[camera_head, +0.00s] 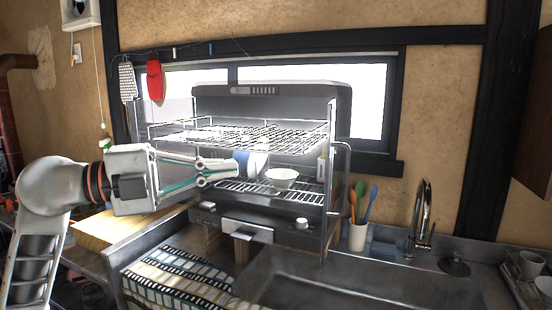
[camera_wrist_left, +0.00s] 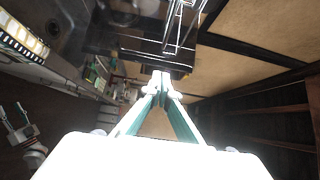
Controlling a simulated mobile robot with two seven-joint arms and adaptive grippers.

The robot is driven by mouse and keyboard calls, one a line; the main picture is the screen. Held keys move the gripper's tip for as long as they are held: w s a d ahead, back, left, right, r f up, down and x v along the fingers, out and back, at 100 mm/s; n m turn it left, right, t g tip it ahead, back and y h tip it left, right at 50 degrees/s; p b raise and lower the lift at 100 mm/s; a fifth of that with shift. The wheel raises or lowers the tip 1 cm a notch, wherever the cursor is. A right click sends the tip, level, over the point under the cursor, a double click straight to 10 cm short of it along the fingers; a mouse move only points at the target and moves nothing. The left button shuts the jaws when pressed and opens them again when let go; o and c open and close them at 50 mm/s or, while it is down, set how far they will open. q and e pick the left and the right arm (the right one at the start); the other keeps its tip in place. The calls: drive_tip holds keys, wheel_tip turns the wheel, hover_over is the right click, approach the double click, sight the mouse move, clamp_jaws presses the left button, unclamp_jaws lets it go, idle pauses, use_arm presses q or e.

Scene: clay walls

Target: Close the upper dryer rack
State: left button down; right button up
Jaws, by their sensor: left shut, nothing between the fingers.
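The dish dryer (camera_head: 262,232) stands open on the counter under the window. Its upper rack (camera_head: 250,136) is a wire shelf that sticks out toward the front and left. The lower rack (camera_head: 240,186) holds a white bowl (camera_head: 282,179) and upright plates (camera_head: 257,163). My left gripper (camera_head: 234,169) is shut and empty in front of the dryer, just below the upper rack's front edge. In the left wrist view its fingertips (camera_wrist_left: 161,82) meet, with wire rack bars (camera_wrist_left: 181,28) beyond them. What seems to be my right gripper (camera_wrist_left: 18,128) is small at the lower left there; its jaws are unclear.
A sink (camera_head: 350,285) and faucet (camera_head: 421,215) are to the right. A white cup of colored utensils (camera_head: 357,236) stands beside the dryer. A patterned cloth (camera_head: 175,280) hangs at the front. A red mitt (camera_head: 155,80) hangs above left.

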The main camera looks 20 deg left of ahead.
use_arm(q)
drive_tip(key=w+d+p, duration=0.1)
drive_tip(key=w+d, duration=0.5)
drive_tip(key=w, duration=0.2)
drive_tip(key=shift+w, duration=0.4)
drive_tip(key=shift+a, duration=0.2)
